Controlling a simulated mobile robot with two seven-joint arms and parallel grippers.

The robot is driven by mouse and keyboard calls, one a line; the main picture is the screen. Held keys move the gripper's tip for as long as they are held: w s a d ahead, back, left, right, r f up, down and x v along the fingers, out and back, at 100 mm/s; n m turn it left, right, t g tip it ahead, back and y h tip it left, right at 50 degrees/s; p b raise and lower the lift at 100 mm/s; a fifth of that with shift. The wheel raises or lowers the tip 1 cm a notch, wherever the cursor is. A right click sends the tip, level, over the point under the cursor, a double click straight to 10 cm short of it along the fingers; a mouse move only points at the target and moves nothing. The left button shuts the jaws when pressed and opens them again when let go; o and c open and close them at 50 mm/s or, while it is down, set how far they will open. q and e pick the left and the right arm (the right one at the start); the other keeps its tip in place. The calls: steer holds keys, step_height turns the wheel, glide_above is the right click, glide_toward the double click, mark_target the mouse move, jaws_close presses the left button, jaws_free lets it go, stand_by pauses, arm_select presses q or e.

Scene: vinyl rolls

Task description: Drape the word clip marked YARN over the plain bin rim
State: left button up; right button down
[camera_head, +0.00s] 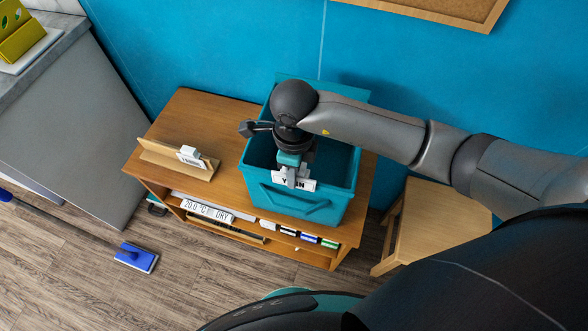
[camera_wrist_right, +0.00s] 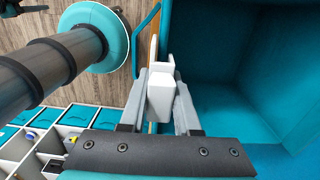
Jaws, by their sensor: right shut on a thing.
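The teal bin (camera_head: 331,206) stands on the wooden shelf unit, open at the top; its inside fills the right of the wrist view (camera_wrist_right: 235,105). My right gripper (camera_head: 292,176) points down at the bin's front rim. It is shut on the white YARN clip (camera_head: 296,184), whose lettered face shows in front of the bin's front wall, partly covered by the fingers. In the right wrist view the white clip (camera_wrist_right: 161,92) sits between the grey fingers, in line with the rim. I cannot tell whether it rests on the rim. My left gripper is not in view.
A wooden holder (camera_head: 165,155) with another white clip (camera_head: 190,156) stands left of the bin on the shelf unit (camera_head: 200,108). Labelled items (camera_head: 207,209) lie on the lower shelf. A wooden stool (camera_head: 440,215) is at right, and a blue floor brush (camera_head: 136,257) lies at left.

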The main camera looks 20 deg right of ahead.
steer(key=shift+f+b, duration=0.75)
steer(key=shift+f, duration=0.15)
steer(key=c, duration=0.6)
jaws_free()
steer(key=shift+o, duration=0.2)
steer(key=shift+r, duration=0.15)
steer(key=shift+r+p, duration=2.9)
steer(key=shift+r, duration=0.55)
steer(key=shift+f, duration=0.1)
